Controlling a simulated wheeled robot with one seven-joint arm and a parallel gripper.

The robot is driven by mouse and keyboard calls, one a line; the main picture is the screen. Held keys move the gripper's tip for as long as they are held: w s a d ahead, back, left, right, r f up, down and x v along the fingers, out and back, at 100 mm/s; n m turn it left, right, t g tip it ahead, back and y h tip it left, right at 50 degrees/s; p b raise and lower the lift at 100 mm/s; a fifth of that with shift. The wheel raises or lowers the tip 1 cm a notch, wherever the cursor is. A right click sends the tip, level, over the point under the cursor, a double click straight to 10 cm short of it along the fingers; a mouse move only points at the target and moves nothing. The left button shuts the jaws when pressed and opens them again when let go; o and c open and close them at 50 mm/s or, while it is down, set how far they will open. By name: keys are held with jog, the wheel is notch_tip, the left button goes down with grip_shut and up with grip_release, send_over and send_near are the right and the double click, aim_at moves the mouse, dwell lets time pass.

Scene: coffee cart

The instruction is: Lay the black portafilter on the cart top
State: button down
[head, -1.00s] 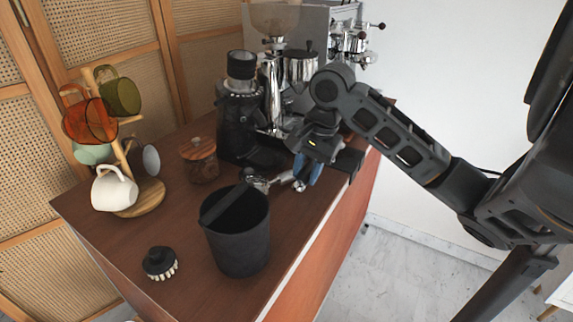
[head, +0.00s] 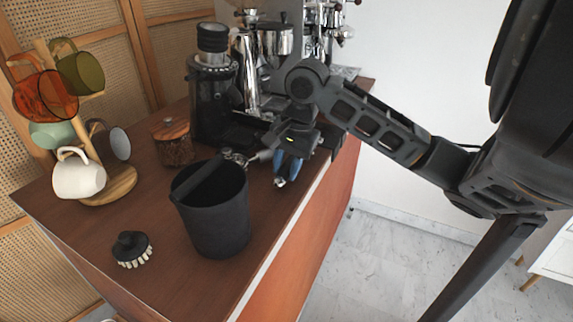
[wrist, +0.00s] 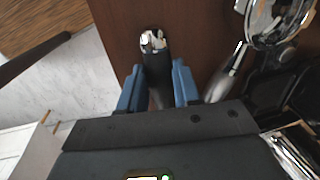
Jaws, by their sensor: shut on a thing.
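My gripper (head: 288,168) has blue fingers and is over the cart top (head: 170,285), near its right edge. In the wrist view, the gripper (wrist: 158,88) is shut on the dark handle of the black portafilter (wrist: 158,75). A bright metal end of it shows beyond the fingers, and also just below them in the head view (head: 280,182). The rest of it is hidden by my gripper. I cannot tell whether it touches the wood. A metal portafilter-like tool (wrist: 226,74) lies beside it in the wrist view.
A black knock bucket (head: 218,215) stands left of my gripper, with a brush (head: 131,249) nearby. A lidded jar (head: 173,142), a mug tree (head: 120,182) and a black grinder (head: 212,95) stand further back. Bare wood lies between bucket and right edge.

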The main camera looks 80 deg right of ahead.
jog(key=shift+f, duration=0.1)
grip_release()
dwell(0.8)
dwell(0.8)
jog(key=shift+r+p, duration=3.05)
jog(key=shift+r, duration=0.5)
jog(key=shift+f, duration=0.1)
